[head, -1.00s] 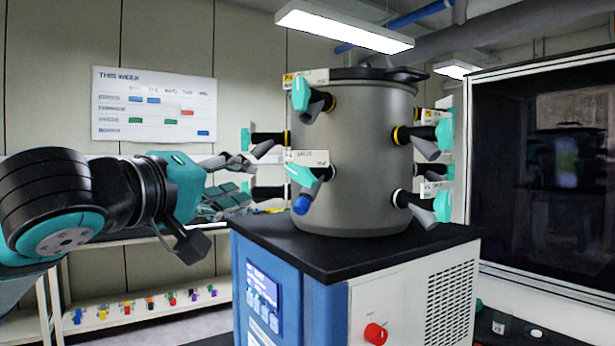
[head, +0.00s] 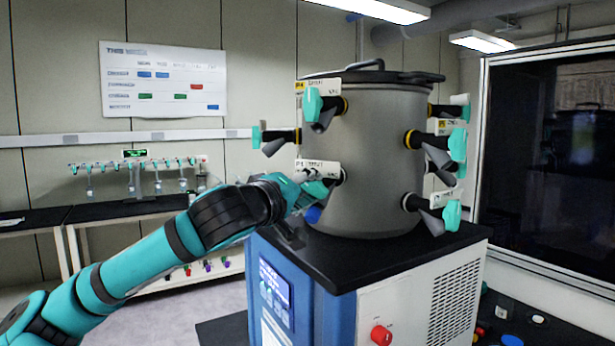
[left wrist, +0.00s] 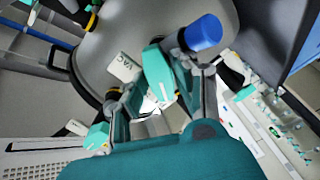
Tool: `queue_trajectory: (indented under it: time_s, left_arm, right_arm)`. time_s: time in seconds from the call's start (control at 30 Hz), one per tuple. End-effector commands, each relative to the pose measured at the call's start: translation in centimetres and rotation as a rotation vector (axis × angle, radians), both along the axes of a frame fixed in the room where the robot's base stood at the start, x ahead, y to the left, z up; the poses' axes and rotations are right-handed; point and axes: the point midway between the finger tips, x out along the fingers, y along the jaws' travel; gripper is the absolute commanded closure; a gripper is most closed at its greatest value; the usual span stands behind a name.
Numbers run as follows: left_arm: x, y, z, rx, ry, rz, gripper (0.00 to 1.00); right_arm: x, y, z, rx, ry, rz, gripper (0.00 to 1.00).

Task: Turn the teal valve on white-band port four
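The grey drum (head: 370,150) carries ports with teal valves, an upper row with yellow bands and a lower row with white bands. The front-left lower port has a white label (head: 318,167); I cannot read its number surely. My left gripper (head: 308,186) is at this port and hides much of its valve. In the left wrist view, the gripper (left wrist: 160,88) has its fingers apart, with the teal valve (left wrist: 156,72) between them and a gap on the left side. A blue piece (left wrist: 203,32) hangs at the same port, and it shows in the head view (head: 313,214). My right gripper is out of view.
The drum stands on a black-topped blue and white cabinet (head: 420,285) with a red knob (head: 381,335). Another lower white-band valve (head: 452,213) sticks out on the right. A dark-windowed enclosure (head: 545,150) stands at the right. A bench is at the back left.

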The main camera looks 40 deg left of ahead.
Motion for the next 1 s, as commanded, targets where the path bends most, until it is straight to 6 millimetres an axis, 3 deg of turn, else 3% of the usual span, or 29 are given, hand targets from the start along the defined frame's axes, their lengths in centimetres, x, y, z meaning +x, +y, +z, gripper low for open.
queue_trajectory:
  time_s: [0.23, 0.47, 1.0]
  left_arm:
    - [0.06, 0.01, -0.09, 0.001, 0.0, 0.0, 0.72]
    - [0.04, 0.01, -0.07, 0.001, 0.001, 0.0, 1.0]
    - [0.05, 0.0, -0.16, 0.114, 0.031, -0.001, 1.0]
  right_arm:
    - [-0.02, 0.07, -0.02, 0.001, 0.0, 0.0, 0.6]
    - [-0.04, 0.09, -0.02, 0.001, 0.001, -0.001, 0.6]
    - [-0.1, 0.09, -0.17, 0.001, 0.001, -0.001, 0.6]
